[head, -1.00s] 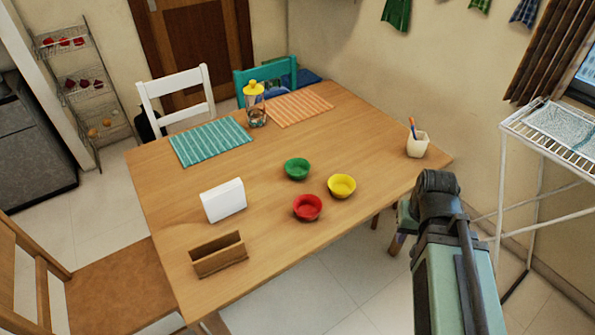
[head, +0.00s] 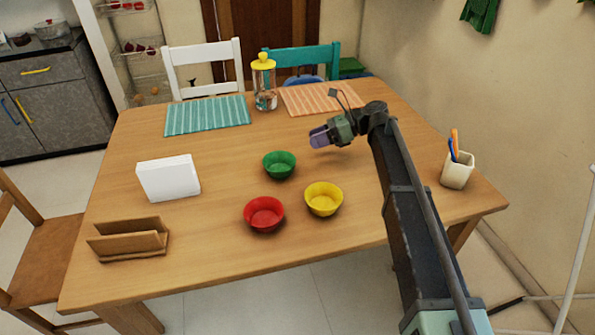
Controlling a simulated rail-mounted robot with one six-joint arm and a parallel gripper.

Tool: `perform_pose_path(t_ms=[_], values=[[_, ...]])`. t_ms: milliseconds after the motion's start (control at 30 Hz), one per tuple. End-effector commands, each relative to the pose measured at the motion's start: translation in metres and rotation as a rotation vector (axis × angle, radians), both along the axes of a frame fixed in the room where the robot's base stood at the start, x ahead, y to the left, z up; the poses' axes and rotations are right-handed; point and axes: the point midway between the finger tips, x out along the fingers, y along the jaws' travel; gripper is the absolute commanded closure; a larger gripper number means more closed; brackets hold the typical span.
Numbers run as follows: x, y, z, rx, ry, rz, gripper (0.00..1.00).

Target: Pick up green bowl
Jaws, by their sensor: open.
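The green bowl (head: 280,165) stands upright on the wooden table, near its middle, behind the red and yellow bowls. My gripper (head: 318,137) is above the table, to the right of the green bowl and a little farther back, apart from it. Its purple fingers point left. It is open and holds nothing. The gap between the fingers is hard to make out at this size.
A red bowl (head: 264,213) and a yellow bowl (head: 323,198) stand close in front. A white box-like object (head: 168,178) and a brown holder (head: 128,241) are left. A yellow-lidded jar (head: 264,85) stands behind; a pen cup (head: 457,170) is right.

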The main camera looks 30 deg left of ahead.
Motion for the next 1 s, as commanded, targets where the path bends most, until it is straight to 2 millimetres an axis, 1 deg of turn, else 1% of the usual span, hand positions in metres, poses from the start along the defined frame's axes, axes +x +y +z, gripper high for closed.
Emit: perform_pose_path(t_ms=[200,300,467,567,633,733,933,967,1000], values=[[-0.024,0.026,-0.018,-0.001,-0.002,0.001,0.54],[-0.03,0.034,-0.02,-0.001,-0.003,-0.001,0.54],[-0.034,0.038,-0.022,0.0,-0.003,0.0,0.54],[-0.043,0.049,-0.03,0.0,-0.005,-0.001,0.54],[-0.053,0.059,-0.036,-0.001,-0.004,0.001,0.54],[-0.062,0.07,-0.04,0.0,-0.004,-0.001,0.54],[-0.063,0.072,-0.038,0.0,-0.004,-0.002,0.54],[-0.063,0.072,-0.038,0.0,-0.004,-0.002,0.56],[-0.063,0.072,-0.038,0.0,-0.004,-0.002,0.62]])
